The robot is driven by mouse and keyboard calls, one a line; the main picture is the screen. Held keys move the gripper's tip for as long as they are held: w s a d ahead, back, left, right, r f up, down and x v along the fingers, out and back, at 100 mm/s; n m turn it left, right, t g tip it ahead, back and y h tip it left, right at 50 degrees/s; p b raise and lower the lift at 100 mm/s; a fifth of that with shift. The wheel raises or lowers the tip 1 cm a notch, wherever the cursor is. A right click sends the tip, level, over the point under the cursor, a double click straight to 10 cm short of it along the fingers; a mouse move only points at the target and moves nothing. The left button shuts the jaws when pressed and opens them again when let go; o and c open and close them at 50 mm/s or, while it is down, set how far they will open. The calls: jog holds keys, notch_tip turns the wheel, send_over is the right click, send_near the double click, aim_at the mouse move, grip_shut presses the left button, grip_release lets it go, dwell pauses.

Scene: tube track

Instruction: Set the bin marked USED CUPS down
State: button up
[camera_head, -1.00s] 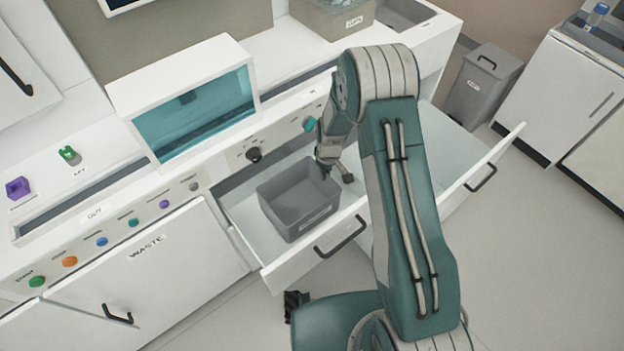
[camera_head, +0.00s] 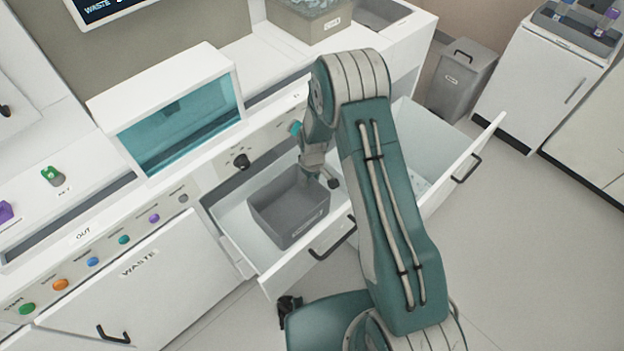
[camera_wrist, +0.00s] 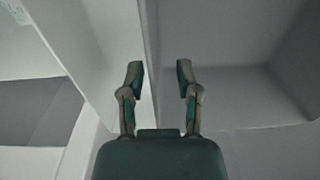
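The grey open-topped bin (camera_head: 283,222) sits inside an open white drawer (camera_head: 232,222) in the head view. The bin looks upright and empty, and the label on its front is too small to read. My gripper (camera_head: 320,181) is at the bin's right back rim. In the wrist view my gripper's two fingers (camera_wrist: 159,75) stand apart, one on each side of a thin wall (camera_wrist: 150,60), with visible gaps to it. The gripper looks open around the rim. The bin's underside is hidden, so its contact with the drawer floor does not show directly.
A second open drawer (camera_head: 482,160) is to the right, partly behind my arm. A teal-windowed box (camera_head: 180,120) stands on the counter above. A grey lidded bin (camera_head: 462,80) stands on the floor at the back right. The floor at right is clear.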

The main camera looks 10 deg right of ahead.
jog(key=s+d+r+m+t, duration=0.1)
jog(key=s+r, duration=0.1)
jog(key=r, duration=1.1)
jog(key=s+d+r+m+t, duration=0.1)
jog(key=r, duration=1.1)
jog(key=s+d+r+m+t, duration=0.1)
jog(key=s+d+r+m, duration=0.1)
jog(key=s+r, duration=0.6)
jog(key=s+d+r+m+t, duration=0.2)
jog(key=s+r, duration=0.7)
jog(key=s, duration=0.6)
jog(key=shift+s+d+m+t, duration=0.3)
jog(key=shift+s+d+m, duration=0.05)
jog(key=shift+m, duration=0.05)
jog(key=shift+r, duration=0.1)
